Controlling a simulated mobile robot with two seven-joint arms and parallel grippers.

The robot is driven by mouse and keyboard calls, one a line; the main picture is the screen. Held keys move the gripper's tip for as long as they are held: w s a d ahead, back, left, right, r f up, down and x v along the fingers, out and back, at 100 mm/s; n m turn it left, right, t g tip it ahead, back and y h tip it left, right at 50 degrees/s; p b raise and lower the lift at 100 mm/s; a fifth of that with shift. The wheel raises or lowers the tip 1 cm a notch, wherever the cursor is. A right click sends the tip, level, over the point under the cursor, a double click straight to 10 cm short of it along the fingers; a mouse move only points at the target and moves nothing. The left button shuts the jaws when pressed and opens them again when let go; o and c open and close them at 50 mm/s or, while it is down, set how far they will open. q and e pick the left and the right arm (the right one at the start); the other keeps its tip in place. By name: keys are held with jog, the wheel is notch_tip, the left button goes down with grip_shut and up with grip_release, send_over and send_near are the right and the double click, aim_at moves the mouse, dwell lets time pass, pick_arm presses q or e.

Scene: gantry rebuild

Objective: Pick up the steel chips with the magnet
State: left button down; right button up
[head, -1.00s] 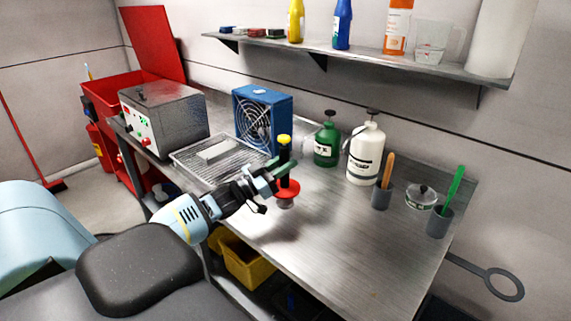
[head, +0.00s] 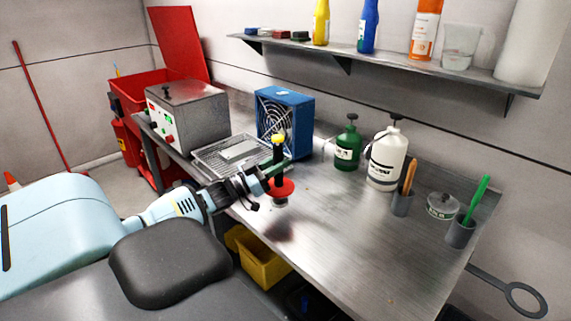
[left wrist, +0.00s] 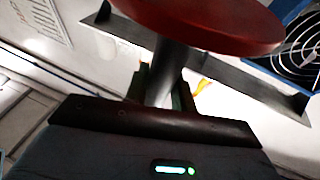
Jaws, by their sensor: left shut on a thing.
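The magnet (head: 283,191) has a black handle, a yellow knob on top, a red disc and a pale metal base. My left gripper (head: 275,169) is shut on its handle and holds it upright, apart from the steel bench (head: 335,235), near the front edge. A dark shadow lies on the bench below it. In the left wrist view the magnet's red disc (left wrist: 205,22) fills the top and its dark stem runs down between the fingers. I cannot make out the steel chips clearly. My right gripper is out of view.
A wire-mesh tray (head: 205,163), a grey control box (head: 188,115) and a blue fan (head: 285,120) stand left and behind. Green (head: 347,148) and white (head: 387,160) bottles stand at the back. Grey cups (head: 402,203) stand right. The front middle of the bench is clear.

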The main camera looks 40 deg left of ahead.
pick_arm(q)
jog(key=shift+s+a+r, duration=0.15)
jog(key=shift+s+a, duration=0.2)
jog(key=shift+a, duration=0.25)
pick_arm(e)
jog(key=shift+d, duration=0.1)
pick_arm(q)
jog(key=shift+f+b, duration=0.35)
jog(key=shift+f, duration=0.5)
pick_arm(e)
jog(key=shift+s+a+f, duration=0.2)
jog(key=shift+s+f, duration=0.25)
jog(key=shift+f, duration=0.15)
pick_arm(q)
jog(key=shift+r, duration=0.2)
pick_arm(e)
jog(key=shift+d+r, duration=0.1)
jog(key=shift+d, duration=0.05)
pick_arm(q)
jog(key=shift+r+p, duration=0.4)
jog(key=shift+r, duration=0.35)
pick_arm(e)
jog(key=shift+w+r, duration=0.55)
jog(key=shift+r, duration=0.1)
pick_arm(q)
jog(key=shift+f, duration=0.1)
